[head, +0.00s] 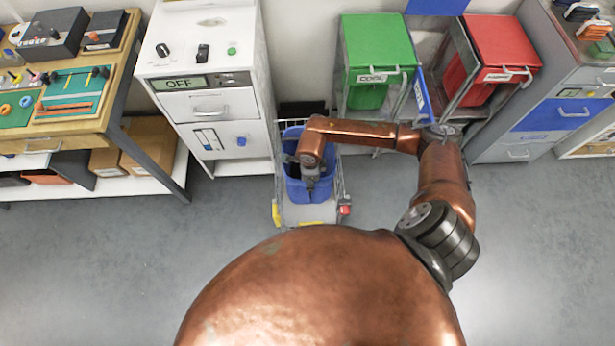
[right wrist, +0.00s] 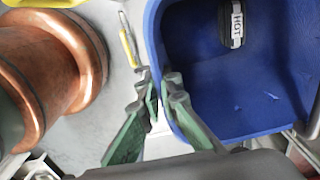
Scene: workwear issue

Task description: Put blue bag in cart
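The blue bag (head: 294,188) is an open-topped, bin-like container. In the head view it sits within the frame of the small wheeled cart (head: 307,213), partly hidden by my right arm; I cannot tell whether its bottom rests on the cart. My right gripper (head: 309,183) is at the bag. In the right wrist view, the blue bag (right wrist: 255,90) shows a "HOT" label inside, and the right gripper (right wrist: 158,82) has one finger outside and one inside its wall, closed on the rim. My left gripper is not in view.
A white cabinet (head: 215,100) with an "OFF" display stands left of the cart. A workbench (head: 75,125) is at far left. The grey floor in front is clear.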

